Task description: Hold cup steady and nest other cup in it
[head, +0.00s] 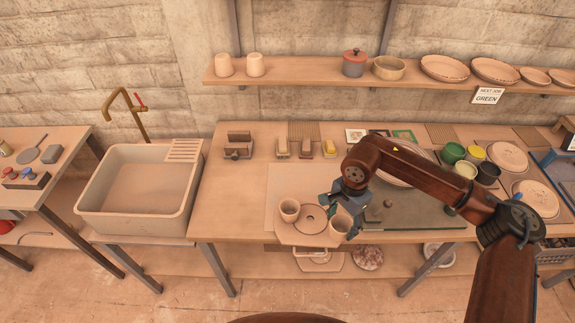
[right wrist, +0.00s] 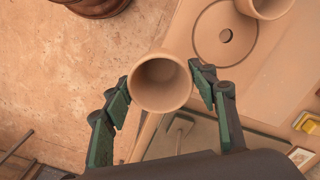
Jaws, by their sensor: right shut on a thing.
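A beige clay cup (head: 290,209) stands upright on the left part of a round-holed clay board (head: 290,237); it shows partly at the top of the right wrist view (right wrist: 265,6). A second beige cup (right wrist: 160,82) is between the green-padded fingers of my right gripper (right wrist: 163,90), its open mouth facing the wrist camera. In the head view this cup (head: 339,224) is at the right side of the board, partly hidden by the right gripper (head: 340,212). The two cups are apart. My left gripper is not in view.
A sink (head: 140,190) stands left of the table. A shelf (head: 300,72) along the wall holds cups, a lidded jar and dishes. Several colored glaze pots (head: 465,170) stand at the right. The table's left part has some free room.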

